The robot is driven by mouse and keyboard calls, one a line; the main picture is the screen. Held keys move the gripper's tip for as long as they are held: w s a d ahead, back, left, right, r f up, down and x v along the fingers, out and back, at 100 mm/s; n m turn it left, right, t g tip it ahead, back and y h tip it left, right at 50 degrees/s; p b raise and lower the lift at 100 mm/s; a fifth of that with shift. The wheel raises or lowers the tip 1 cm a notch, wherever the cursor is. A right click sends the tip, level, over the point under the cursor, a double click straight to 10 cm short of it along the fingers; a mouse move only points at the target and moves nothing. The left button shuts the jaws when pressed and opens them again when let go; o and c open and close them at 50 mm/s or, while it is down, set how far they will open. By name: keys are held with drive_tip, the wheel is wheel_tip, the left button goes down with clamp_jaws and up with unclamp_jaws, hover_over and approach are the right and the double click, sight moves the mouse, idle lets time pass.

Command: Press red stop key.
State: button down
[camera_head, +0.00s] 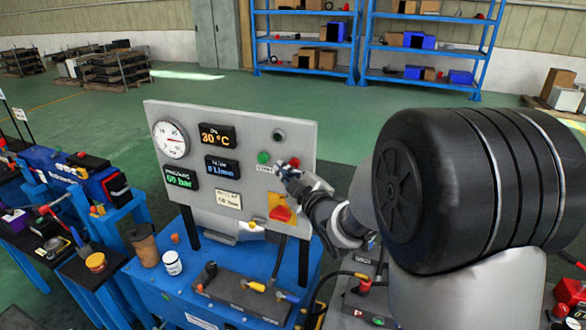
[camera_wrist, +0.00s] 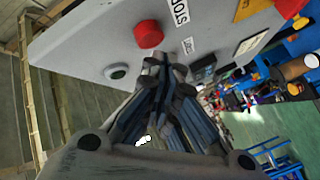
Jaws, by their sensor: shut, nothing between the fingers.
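The red stop key (camera_wrist: 149,34) is a round red button standing out from the grey panel (camera_wrist: 88,40), with a STOP label (camera_wrist: 179,12) beside it. It shows in the head view (camera_head: 295,162) on the right of the panel, partly behind my gripper. My gripper (camera_head: 288,172) is shut and empty at the panel's front. In the wrist view its closed fingertips (camera_wrist: 163,68) lie just below the red key in the picture. A small gap shows there, and I see no contact.
A green button (camera_head: 263,157), a dark button (camera_head: 279,135) and a red-and-yellow switch (camera_head: 281,212) sit near the key. A gauge (camera_head: 171,140) is on the left. Below, a blue bench (camera_head: 160,283) holds a brown cup (camera_head: 144,245) and a white cup (camera_head: 172,262).

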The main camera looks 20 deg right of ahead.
drive_tip(key=s+a+b, duration=0.1)
drive_tip(key=s, duration=0.1)
drive_tip(key=s+a+b, duration=0.1)
drive_tip(key=s+a, duration=0.1)
idle(0.6)
idle(0.5)
drive_tip(key=s+f+m+g+h, duration=0.1)
drive_tip(key=s+m+g, duration=0.3)
drive_tip(key=s, duration=0.7)
drive_tip(key=s+d+f+m+g+h, duration=0.1)
drive_tip(key=s+f+m+g, duration=0.2)
drive_tip(key=s, duration=0.9)
drive_tip(key=s+f+m+g+h, duration=0.1)
drive_tip(key=s+m+g, duration=0.3)
drive_tip(key=s, duration=0.7)
drive_tip(key=shift+s+d+f+m+g, duration=0.15)
drive_tip(key=shift+s+f+m+g, duration=0.2)
drive_tip(key=shift+f+g, duration=0.35)
drive_tip(key=shift+w+r, duration=0.1)
